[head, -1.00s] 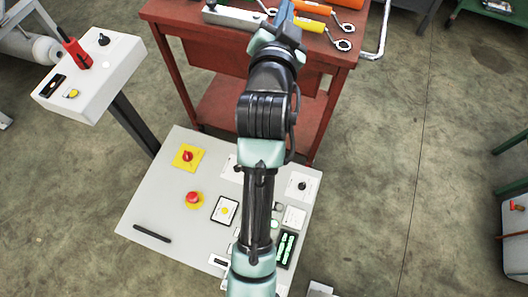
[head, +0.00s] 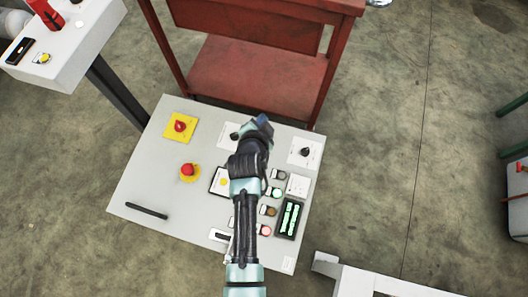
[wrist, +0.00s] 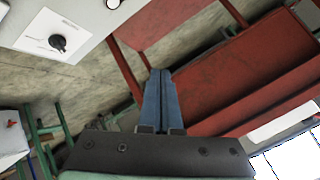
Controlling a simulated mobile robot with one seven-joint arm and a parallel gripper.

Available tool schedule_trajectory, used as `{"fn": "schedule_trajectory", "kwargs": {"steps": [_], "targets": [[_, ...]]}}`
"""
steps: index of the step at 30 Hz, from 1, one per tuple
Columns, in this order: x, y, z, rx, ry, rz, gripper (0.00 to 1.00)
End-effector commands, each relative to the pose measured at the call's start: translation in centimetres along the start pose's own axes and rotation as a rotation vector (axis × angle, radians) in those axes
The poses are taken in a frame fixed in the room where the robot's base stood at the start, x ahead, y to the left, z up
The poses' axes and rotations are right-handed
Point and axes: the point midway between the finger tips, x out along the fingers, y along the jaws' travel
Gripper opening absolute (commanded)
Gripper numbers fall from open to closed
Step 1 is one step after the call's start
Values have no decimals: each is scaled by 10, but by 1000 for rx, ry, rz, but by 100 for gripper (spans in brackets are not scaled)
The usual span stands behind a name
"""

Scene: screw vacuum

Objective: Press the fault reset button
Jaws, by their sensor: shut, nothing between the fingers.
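The light grey control panel (head: 155,190) lies below my arm in the head view. It carries a green-lit button (head: 276,192), an amber button (head: 268,211), a red-lit button (head: 265,230) and a grey button (head: 279,175). A yellow button (head: 224,182) on a framed plate is partly behind my arm. Labels are too small to read, so I cannot tell which is the fault reset button. My gripper (head: 263,122) is over the panel's far edge, shut and empty. In the wrist view its blue fingers (wrist: 164,100) are together, apart from the panel.
A red cart (head: 255,70) stands just beyond the panel. A red knob (head: 180,126) on a yellow plate, a red mushroom button (head: 188,170) and a black rotary knob (head: 305,152) are on the panel. A white pedestal box (head: 65,45) stands at far left.

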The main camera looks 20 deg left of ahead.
Motion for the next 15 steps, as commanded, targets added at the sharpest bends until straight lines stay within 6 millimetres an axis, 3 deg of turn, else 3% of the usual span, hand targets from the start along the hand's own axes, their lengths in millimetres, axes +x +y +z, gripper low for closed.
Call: {"fn": "schedule_trajectory", "kwargs": {"steps": [1, 6, 15], "targets": [[5, 13, 14, 5, -17, 18, 0], [10, 39, 39, 22, -51, 59, 0], [10, 46, 47, 30, -62, 72, 0]]}}
